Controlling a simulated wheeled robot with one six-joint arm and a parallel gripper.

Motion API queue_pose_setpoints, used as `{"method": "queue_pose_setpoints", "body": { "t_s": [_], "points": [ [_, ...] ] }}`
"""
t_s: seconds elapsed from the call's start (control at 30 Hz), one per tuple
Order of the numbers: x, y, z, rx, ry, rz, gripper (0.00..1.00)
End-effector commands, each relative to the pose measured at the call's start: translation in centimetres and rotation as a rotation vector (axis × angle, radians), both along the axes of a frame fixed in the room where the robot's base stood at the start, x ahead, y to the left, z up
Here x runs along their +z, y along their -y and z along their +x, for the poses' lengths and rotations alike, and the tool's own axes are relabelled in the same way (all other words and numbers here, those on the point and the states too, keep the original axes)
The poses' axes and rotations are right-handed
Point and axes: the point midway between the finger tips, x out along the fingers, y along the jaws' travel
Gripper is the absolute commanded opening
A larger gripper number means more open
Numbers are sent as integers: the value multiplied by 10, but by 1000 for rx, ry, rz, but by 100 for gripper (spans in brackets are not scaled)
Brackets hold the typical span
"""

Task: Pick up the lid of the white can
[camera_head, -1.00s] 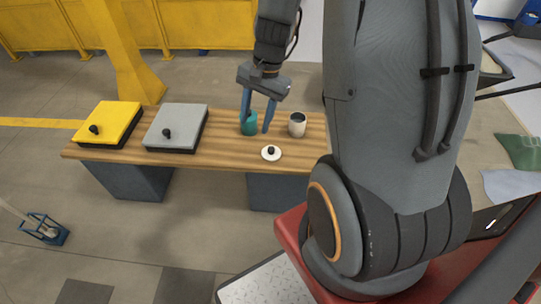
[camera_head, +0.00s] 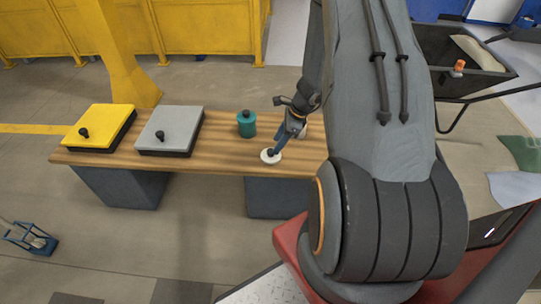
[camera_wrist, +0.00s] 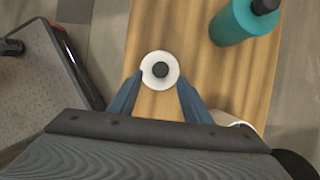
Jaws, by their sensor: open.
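The white lid (camera_head: 268,157) with a black knob lies flat on the wooden table near its front edge. In the wrist view the lid (camera_wrist: 160,70) sits between the two blue fingertips, one to each side. My gripper (camera_head: 277,149) is open and points down at the lid, with nothing held; it also shows in the wrist view (camera_wrist: 160,82). I cannot tell whether the fingers touch the lid. The white can (camera_head: 303,131) stands behind the gripper, mostly hidden by it; part of it shows at the lower right of the wrist view (camera_wrist: 229,119).
A teal can (camera_head: 246,125) with a black knob stands behind and left of the lid. A grey box (camera_head: 170,127) and a yellow box (camera_head: 100,125) with black knobs stand further left on the table (camera_head: 215,155). The wood between the grey box and lid is clear.

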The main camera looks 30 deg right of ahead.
Motion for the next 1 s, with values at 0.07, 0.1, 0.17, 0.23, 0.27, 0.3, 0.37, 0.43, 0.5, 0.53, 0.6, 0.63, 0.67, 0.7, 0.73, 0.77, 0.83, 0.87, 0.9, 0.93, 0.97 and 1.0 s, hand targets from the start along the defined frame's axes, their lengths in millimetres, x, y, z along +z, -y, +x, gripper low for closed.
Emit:
{"method": "queue_pose_setpoints", "body": {
  "t_s": [0.07,0.1,0.17,0.23,0.27,0.3,0.37,0.43,0.5,0.53,0.6,0.63,0.67,0.7,0.73,0.77,0.83,0.87,0.9,0.93,0.97,1.0],
  "points": [
    [-10,-7,4,2,-2,1,44],
    [-16,-9,6,2,-2,1,44],
    [-23,-13,8,3,-1,1,44],
    [-31,-15,10,0,-1,0,44],
    [-33,-16,11,2,-1,-1,44],
    [-35,-16,12,3,0,-1,44],
    [-38,-17,12,2,0,-1,44],
    [-38,-17,13,1,1,-2,44],
    [-38,-17,13,1,1,-2,44],
    [-38,-17,13,1,1,-2,44],
    [-38,-17,13,1,1,-2,41],
    [-38,-17,13,1,1,-2,36],
    [-38,-17,13,1,1,-2,31],
    [-38,-17,12,1,1,-2,24],
    [-38,-17,12,1,1,-2,19],
    [-38,-17,12,1,1,-2,14],
    [-38,-17,12,1,1,-2,2],
    [-38,-17,12,1,1,-2,0],
    [-38,-17,13,1,1,-2,0],
    [-38,-17,12,1,1,-2,0],
    [-38,-17,12,1,1,-2,0],
    [-38,-17,12,1,1,-2,0]
  ]
}}
